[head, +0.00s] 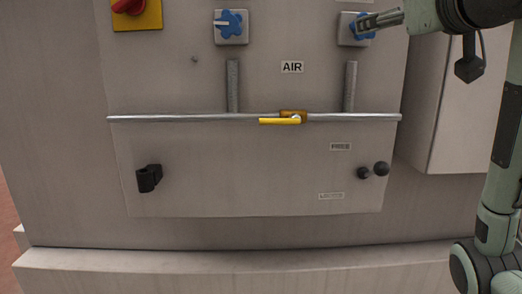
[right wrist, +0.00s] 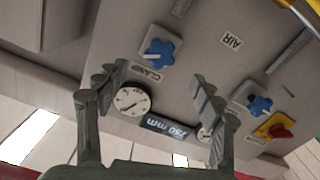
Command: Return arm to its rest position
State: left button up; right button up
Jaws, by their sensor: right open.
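My right gripper (head: 372,21) is at the upper right in the head view, in front of the right blue knob (head: 362,30) and partly covering it. The right wrist view shows its two fingers (right wrist: 155,80) spread apart with nothing between them. In that view the blue knob (right wrist: 160,50) with the CLAMP label lies beyond the fingertips, and I see no finger closed on it. My right arm comes in from the right edge. My left gripper is in neither view.
A box (head: 450,105) stands out at right. A round gauge (right wrist: 132,101) shows in the wrist view.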

jog(key=w, duration=1)
jog(key=shift+w+a, duration=0.15)
jog(key=shift+w, duration=0.05)
jog(key=n, duration=0.5)
jog(key=shift+s+n, duration=0.15)
jog(key=shift+n, duration=0.25)
jog(key=n, duration=1.8)
